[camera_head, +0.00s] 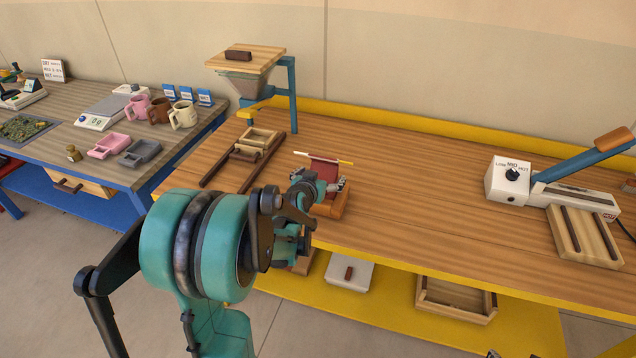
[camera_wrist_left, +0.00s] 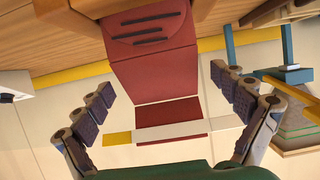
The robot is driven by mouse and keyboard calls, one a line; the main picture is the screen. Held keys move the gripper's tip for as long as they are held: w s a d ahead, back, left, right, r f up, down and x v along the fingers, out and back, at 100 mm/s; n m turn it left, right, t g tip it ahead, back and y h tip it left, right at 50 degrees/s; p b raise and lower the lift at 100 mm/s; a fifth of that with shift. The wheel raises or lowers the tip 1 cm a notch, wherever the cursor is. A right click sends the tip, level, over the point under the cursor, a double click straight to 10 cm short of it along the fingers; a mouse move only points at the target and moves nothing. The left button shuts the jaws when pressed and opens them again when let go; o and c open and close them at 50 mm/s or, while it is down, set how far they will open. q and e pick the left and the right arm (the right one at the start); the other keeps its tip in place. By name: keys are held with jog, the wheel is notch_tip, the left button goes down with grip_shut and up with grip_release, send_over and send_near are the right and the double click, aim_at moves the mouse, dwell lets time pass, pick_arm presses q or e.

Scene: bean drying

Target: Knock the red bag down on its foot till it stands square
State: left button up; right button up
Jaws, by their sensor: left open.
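The red bag (camera_head: 323,168) is upright on the wooden bench, partly hidden behind my left gripper. A white and yellow strip (camera_head: 318,157) lies across its top. In the left wrist view the red bag (camera_wrist_left: 157,78) fills the middle, with dark bars on one end and the strip (camera_wrist_left: 180,130) across the other. My left gripper (camera_head: 320,184) is open, its fingers on either side of the bag. In the left wrist view the gripper (camera_wrist_left: 163,85) shows gaps between both fingers and the bag. The bag's foot is mostly hidden. My right gripper is out of view.
A wooden block (camera_head: 338,204) is at the bench's front edge by the bag. A hopper stand (camera_head: 246,62) and wooden rails (camera_head: 262,163) are left of it. A heat sealer (camera_head: 508,178) stands at right. The bench between bag and sealer is clear.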

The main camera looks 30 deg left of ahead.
pick_arm(q)
jog(key=shift+w+a+f, duration=0.1)
jog(key=shift+w+f, duration=0.05)
jog(key=shift+w, duration=0.3)
jog(key=shift+c, duration=0.4)
jog(key=c, duration=1.4)
jog(key=shift+c, duration=0.2)
jog(key=shift+r+p, duration=0.95)
jog(key=shift+r, duration=0.3)
notch_tip(320, 180, down, 3)
jog(key=b, duration=0.2)
jog(key=shift+b, duration=0.35)
jog(key=shift+r+p, duration=0.3)
